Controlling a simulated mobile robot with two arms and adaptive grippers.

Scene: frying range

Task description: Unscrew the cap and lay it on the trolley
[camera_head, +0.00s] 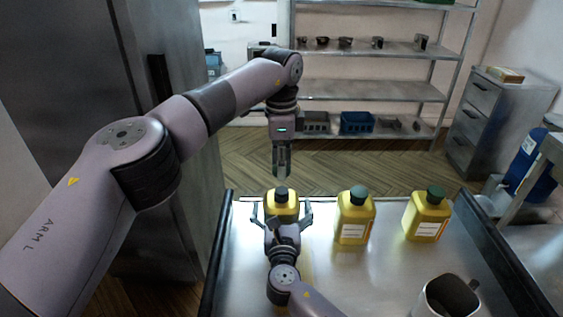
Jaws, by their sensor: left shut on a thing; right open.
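A yellow bottle (284,208) stands near the far left of the metal trolley (330,275). Its top shows as a small dark neck (281,192), unlike the wider green caps on the other bottles. My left gripper (282,174) points down a little above this bottle, apart from it. Its fingers are closed on the cap, which they mostly hide. My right gripper (281,217) is open, with one finger on each side of the same bottle. I cannot tell whether they touch it. The gripper hides the bottle's lower front.
Two yellow bottles with green caps, one in the middle (355,217) and one at the right (427,217), stand on the trolley. A metal container (447,298) is at the front right. Bare trolley surface lies between them and my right arm.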

